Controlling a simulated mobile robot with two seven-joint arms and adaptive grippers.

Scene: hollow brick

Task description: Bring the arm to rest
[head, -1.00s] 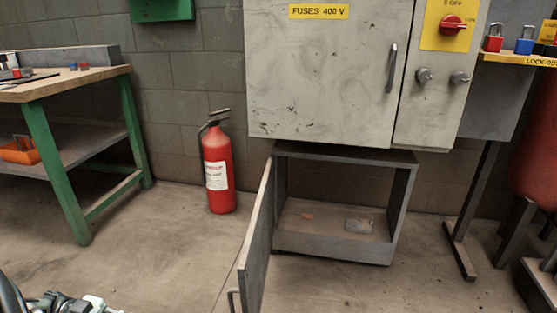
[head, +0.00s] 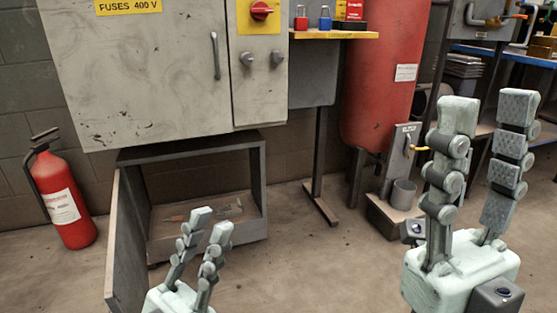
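My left gripper (head: 211,224) is at the bottom, left of centre, in front of the low grey cabinet (head: 205,250). Its pale fingers point up and stand apart with nothing between them. My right gripper (head: 488,109) is at the right, larger in view, with its fingers up and widely apart. It is empty. The cabinet's door (head: 125,245) stands open on the left side. Inside the cabinet are a small orange-handled tool (head: 174,219) and a greyish item (head: 230,208), partly hidden by the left gripper's fingers.
A fuse cabinet (head: 150,75) hangs above the low cabinet. A fire extinguisher (head: 65,205) stands at the left. A lock-out shelf (head: 330,35), a red tank (head: 375,95) and a stand with a yellow-handled lever (head: 402,160) are to the right. Floor between the grippers (head: 330,260) is clear.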

